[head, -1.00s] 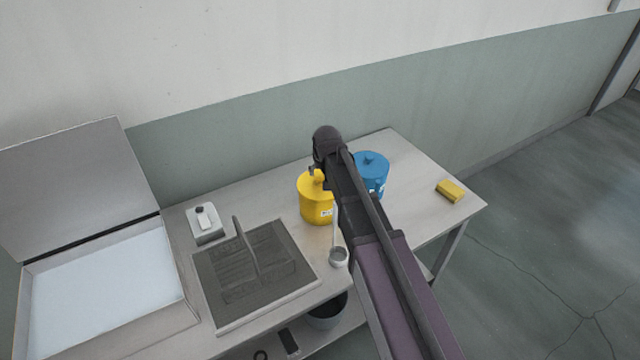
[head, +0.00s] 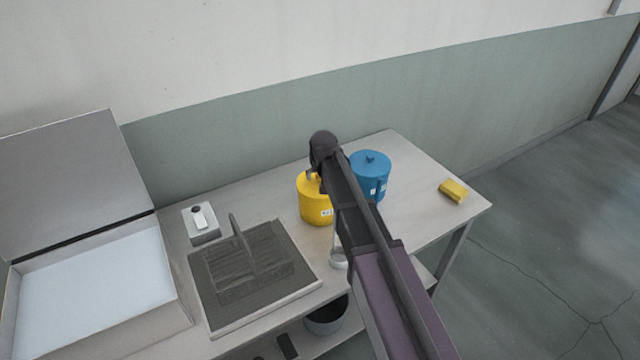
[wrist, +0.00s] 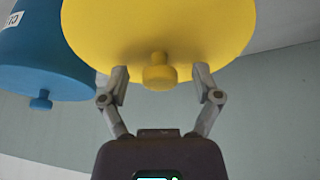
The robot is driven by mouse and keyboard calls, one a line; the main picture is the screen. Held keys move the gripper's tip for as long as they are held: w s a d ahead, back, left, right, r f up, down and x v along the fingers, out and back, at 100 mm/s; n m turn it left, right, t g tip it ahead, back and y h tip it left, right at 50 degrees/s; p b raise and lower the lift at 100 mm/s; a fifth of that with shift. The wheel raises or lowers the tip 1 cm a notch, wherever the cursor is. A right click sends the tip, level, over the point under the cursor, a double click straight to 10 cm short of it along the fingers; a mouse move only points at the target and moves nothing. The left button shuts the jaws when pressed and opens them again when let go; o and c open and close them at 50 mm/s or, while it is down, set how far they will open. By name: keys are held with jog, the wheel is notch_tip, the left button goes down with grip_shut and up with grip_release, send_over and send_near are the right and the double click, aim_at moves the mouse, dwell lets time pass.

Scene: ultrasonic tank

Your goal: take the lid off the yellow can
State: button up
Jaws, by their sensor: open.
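The yellow can (head: 315,207) stands on the bench with a small label on its front; my arm hides part of it in the head view. In the wrist view its yellow lid (wrist: 200,45) fills the top middle, with a round knob (wrist: 159,74) at its centre. My gripper (wrist: 160,80) is open, with one finger on each side of the knob and a gap on both sides. In the head view the fingers are mostly hidden behind my wrist.
A blue can (head: 370,172) with its lid on stands right beside the yellow can and also shows in the wrist view (wrist: 45,60). A yellow sponge (head: 453,191) lies near the right edge. A dark mat with a basket (head: 250,265) and an open tank (head: 95,290) are at left.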

dwell(0.4)
grip_shut()
jog(key=shift+r, duration=0.15)
notch_tip(320, 180, up, 10)
jog(key=p, duration=1)
dwell(0.8)
